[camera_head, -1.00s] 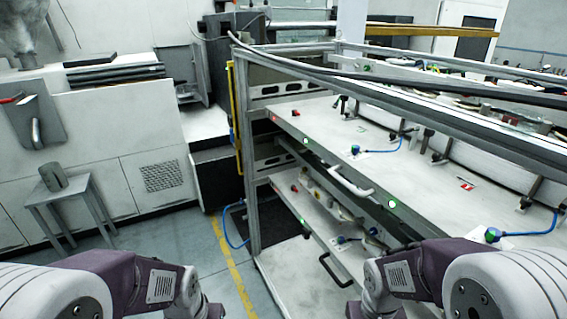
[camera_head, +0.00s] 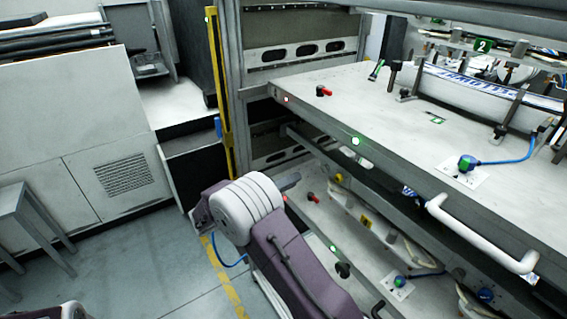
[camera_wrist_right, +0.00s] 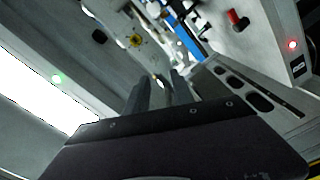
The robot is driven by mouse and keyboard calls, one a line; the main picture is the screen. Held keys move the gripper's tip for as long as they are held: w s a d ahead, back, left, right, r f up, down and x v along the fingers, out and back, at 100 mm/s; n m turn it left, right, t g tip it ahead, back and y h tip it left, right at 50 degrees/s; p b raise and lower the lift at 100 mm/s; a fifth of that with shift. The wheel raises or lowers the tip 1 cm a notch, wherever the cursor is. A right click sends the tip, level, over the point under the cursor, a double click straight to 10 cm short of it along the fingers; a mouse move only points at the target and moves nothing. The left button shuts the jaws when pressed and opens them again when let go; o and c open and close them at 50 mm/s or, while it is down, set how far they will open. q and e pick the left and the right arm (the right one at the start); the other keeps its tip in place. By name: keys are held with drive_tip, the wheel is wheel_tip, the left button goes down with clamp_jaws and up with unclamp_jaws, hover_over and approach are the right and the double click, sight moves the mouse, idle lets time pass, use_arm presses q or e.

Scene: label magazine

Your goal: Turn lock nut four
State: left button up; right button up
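My right arm reaches from the bottom of the head view toward the left end of the rack. Its gripper (camera_head: 290,181) is small there, between the upper and lower shelves. In the right wrist view two grey fingers (camera_wrist_right: 160,88) stand apart with nothing visible between them. A yellow round fitting (camera_head: 338,177) sits on the lower level just beyond the gripper; a yellow fitting (camera_wrist_right: 136,40) also shows ahead of the fingers. A black knob (camera_wrist_right: 99,36) is left of it. I cannot tell which part is lock nut four. My left gripper is outside the views.
The upper shelf (camera_head: 330,110) overhangs the lower shelf (camera_head: 345,240). A white handle (camera_head: 480,233) juts from its front edge. A yellow post (camera_head: 219,100) and a stool (camera_head: 28,225) stand left. Open floor lies left.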

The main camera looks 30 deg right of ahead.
sight(325, 168)
drive_tip(key=d+p, duration=0.1)
drive_tip(key=d, duration=0.8)
drive_tip(key=shift+s+r, duration=0.25)
drive_tip(key=shift+s, duration=0.05)
drive_tip(key=shift+d, duration=0.1)
clamp_jaws()
